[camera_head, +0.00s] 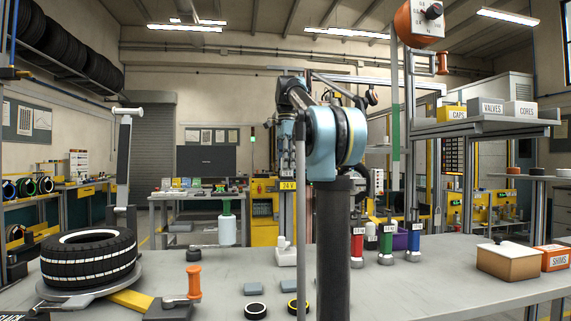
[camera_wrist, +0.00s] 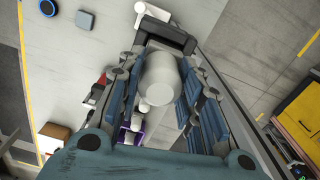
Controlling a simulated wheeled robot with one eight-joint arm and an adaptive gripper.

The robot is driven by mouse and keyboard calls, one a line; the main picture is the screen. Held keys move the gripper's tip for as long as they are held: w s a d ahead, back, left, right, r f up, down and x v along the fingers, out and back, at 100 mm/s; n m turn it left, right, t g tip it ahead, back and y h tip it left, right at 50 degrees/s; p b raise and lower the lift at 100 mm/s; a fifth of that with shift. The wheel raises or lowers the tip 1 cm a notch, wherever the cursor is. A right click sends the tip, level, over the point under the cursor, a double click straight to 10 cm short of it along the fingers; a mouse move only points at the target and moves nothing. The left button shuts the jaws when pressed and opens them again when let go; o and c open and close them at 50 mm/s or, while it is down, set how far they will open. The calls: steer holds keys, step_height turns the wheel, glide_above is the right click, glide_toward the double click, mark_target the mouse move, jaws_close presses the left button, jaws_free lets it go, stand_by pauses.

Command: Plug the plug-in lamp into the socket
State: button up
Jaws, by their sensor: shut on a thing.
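My gripper (camera_head: 287,165) points down above the middle of the bench in the head view. In the wrist view its blue-padded fingers (camera_wrist: 165,48) are shut on a plain white cylinder (camera_wrist: 158,82), which looks like the lamp's body. The lamp's plug end is hidden in this view. A small white fixture (camera_head: 286,256) with an upright part stands on the bench below my gripper, clearly apart from it. It also seems to show at the top of the wrist view (camera_wrist: 152,12). It may be the socket, but its opening cannot be made out.
A tyre (camera_head: 88,262) on a stand fills the bench's left end. A green-topped white container (camera_head: 227,230) is left of my arm. Red, green and blue bottles (camera_head: 386,242) stand right of the fixture. A brown box (camera_head: 508,264) is farther right. Grey blocks (camera_head: 253,288) lie in front.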

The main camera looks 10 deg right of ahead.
steer(key=shift+f, duration=0.2)
steer(key=o, duration=1.2)
step_height(320, 180, up, 11)
steer(key=shift+w+f, duration=0.1)
steer(key=shift+f, duration=0.05)
steer(key=shift+r, duration=0.6)
